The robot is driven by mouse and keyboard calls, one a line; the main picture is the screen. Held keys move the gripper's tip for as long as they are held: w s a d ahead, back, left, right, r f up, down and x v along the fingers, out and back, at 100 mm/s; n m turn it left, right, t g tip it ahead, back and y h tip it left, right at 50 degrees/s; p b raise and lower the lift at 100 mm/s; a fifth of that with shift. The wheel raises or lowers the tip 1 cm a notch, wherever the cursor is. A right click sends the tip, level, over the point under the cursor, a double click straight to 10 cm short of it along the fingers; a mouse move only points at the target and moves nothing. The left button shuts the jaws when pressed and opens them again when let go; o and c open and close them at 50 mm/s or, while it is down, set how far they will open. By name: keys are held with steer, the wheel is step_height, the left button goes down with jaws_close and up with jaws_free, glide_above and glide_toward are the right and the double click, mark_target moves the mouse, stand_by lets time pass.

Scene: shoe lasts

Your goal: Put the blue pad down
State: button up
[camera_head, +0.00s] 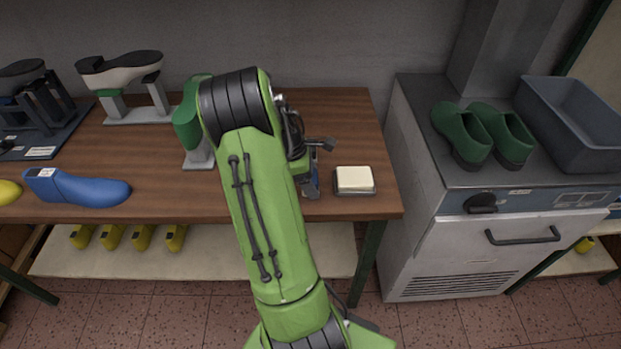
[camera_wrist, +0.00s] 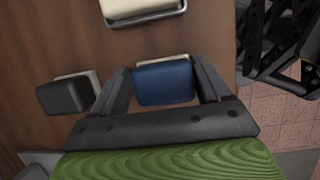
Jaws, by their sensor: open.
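The blue pad (camera_wrist: 165,84) is in the wrist view, between the two dark fingers of my gripper (camera_wrist: 163,70). A pale layer shows along its far edge. My gripper is open, with a finger on each side of the pad; I cannot tell whether either finger touches it. The pad appears to be at the brown wooden bench top (camera_wrist: 60,40), but its underside is hidden. In the head view my green arm covers most of the gripper, and I cannot make out the pad clearly there.
A cream block in a grey tray (camera_head: 355,189) sits right of my gripper, near the bench's right end. A dark pad (camera_wrist: 66,95) lies left in the wrist view. A blue shoe last (camera_head: 78,188) and shoe stands occupy the bench's left. A grey cabinet (camera_head: 470,255) stands right.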

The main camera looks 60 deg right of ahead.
steer(key=shift+s+a+f, duration=0.15)
steer(key=shift+a+f, duration=0.4)
steer(key=shift+f, duration=0.2)
steer(key=w+a+r+t+p, duration=0.1)
steer(key=w+a+r+p, duration=0.2)
steer(key=r, duration=0.5)
steer(key=w+a+r+t+p, duration=0.15)
steer(key=w+a+r, duration=0.25)
steer(key=r, duration=0.5)
steer(key=w+a+r+m+t, duration=0.15)
steer(key=a+r, duration=0.35)
steer(key=a, duration=0.6)
steer(key=s+a+r+m+t+y, duration=0.1)
steer(key=s+a, duration=0.3)
steer(key=a, duration=0.5)
steer(key=s+a+r+m+t+y, duration=0.1)
steer(key=s+a+m+t, duration=0.2)
steer(key=a, duration=0.5)
steer(key=shift+s+a+t, duration=0.4)
steer(key=shift+s+t, duration=0.1)
steer(key=shift+s, duration=0.4)
steer(key=shift+r, duration=0.15)
